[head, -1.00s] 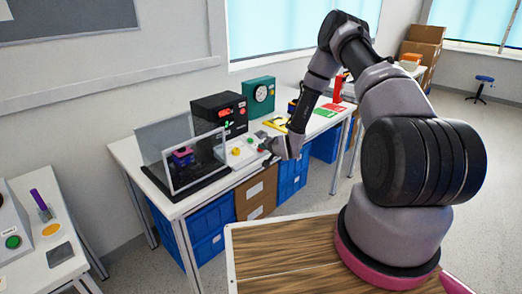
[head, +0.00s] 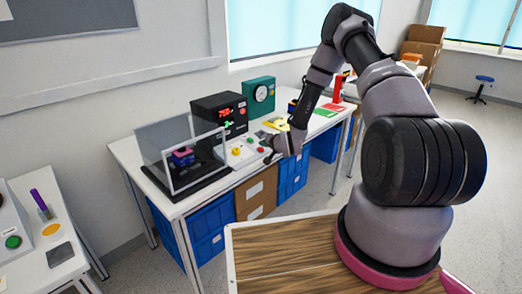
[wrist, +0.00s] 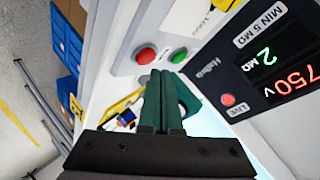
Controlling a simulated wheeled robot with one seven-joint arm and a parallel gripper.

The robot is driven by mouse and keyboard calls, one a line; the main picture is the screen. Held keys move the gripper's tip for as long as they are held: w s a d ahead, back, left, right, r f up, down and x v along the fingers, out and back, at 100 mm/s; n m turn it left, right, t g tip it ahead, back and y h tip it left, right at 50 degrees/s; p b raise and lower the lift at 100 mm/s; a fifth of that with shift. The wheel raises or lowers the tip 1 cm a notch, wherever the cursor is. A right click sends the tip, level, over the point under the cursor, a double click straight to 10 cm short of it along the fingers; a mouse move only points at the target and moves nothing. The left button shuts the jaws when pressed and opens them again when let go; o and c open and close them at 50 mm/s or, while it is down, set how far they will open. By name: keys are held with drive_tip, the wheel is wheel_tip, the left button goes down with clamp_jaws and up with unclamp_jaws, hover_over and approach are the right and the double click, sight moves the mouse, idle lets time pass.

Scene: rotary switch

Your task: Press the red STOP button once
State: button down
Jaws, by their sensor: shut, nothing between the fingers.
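The red button (wrist: 146,54) sits on a white panel in the wrist view, with a green button (wrist: 180,55) close to its right. No STOP lettering is readable on it. My gripper (wrist: 162,76) is shut and empty, its dark green fingers together. Their tips show just below the red and green buttons in the picture; I cannot tell how far they are from the panel. In the head view the white control box (head: 240,155) stands on the bench, with my gripper (head: 267,157) at its right side, partly hidden by my wrist.
A black meter (wrist: 265,60) reads 750 V and 2 MΩ, with a red LIVE lamp (wrist: 228,99). A teal gauge box (head: 258,94) stands behind the control box. A clear-screened enclosure (head: 185,158) stands at the left of the bench. Blue bins (head: 205,230) are below.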

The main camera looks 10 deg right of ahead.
drive_tip(key=shift+s+d+r, duration=0.15)
drive_tip(key=shift+s+r, duration=0.05)
drive_tip(key=shift+r, duration=0.55)
drive_tip(key=shift+s+d+r, duration=0.15)
drive_tip(key=shift+s+r, duration=0.1)
drive_tip(key=shift+r, duration=0.55)
drive_tip(key=shift+s+d+r, duration=0.15)
drive_tip(key=shift+s+r, duration=0.05)
drive_tip(key=shift+r, duration=0.55)
drive_tip(key=s+d+r+n+g+h, duration=0.1)
drive_tip(key=s+d+r, duration=0.15)
drive_tip(key=r, duration=0.65)
drive_tip(key=s+d+r+n+g+h, duration=0.1)
drive_tip(key=s+r, duration=0.3)
drive_tip(key=r, duration=0.5)
drive_tip(key=s+d+r+n+g+h, duration=0.1)
drive_tip(key=s+d+r, duration=0.15)
drive_tip(key=r, duration=0.75)
drive_tip(key=s+r, duration=0.4)
drive_tip(key=s, duration=0.5)
drive_tip(key=s+r+g+y, duration=0.1)
drive_tip(key=s+r, duration=0.4)
drive_tip(key=s, duration=0.5)
drive_tip(key=s+r, duration=0.4)
drive_tip(key=s, duration=0.6)
drive_tip(key=shift+s+a+r+g, duration=0.2)
drive_tip(key=shift+s+a+g, duration=0.05)
drive_tip(key=shift+g, duration=0.15)
